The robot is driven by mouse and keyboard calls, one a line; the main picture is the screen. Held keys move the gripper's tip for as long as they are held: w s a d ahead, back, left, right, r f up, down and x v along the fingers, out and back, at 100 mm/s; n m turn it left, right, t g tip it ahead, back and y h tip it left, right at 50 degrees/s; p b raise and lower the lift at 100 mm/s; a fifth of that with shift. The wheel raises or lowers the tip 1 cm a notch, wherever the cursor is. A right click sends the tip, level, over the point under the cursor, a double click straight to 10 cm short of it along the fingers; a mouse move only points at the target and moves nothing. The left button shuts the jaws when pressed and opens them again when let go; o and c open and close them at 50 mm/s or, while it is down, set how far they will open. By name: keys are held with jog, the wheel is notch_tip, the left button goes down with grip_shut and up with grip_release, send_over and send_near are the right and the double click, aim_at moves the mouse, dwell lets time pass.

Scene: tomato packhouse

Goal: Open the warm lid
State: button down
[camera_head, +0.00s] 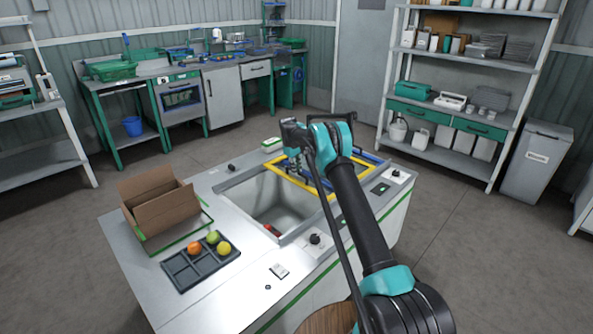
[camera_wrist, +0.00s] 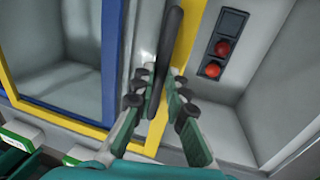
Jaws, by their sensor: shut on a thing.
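The yellow-framed lid (camera_head: 300,189) with a clear pane lies over the right part of the counter's opening in the head view. Its yellow edge (camera_wrist: 186,40) runs through the wrist view. A blue-framed lid (camera_head: 368,157) overlaps it; its blue frame (camera_wrist: 62,118) shows inside the yellow one at left. A dark bar handle (camera_wrist: 172,30) runs along the yellow edge. My gripper (camera_wrist: 158,85) is shut on this handle, with a finger on each side. In the head view my gripper (camera_head: 297,172) is at the lid's left side, its fingertips hard to make out.
Left of the lid the basin (camera_head: 262,196) is uncovered. Two red tomatoes (camera_wrist: 222,48) sit in a dark tray inside it. A cardboard box (camera_head: 160,205) and a dark tray (camera_head: 185,272) with tomatoes stand on the counter's left.

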jog(key=shift+w+d, duration=0.25)
jog(key=c, duration=1.5)
grip_release()
jog(key=shift+c, duration=0.2)
jog(key=shift+r, duration=0.1)
notch_tip(320, 180, up, 12)
jog(key=s+a, duration=0.1)
jog(key=shift+s+a+f, duration=0.2)
jog(key=shift+s+a, duration=0.1)
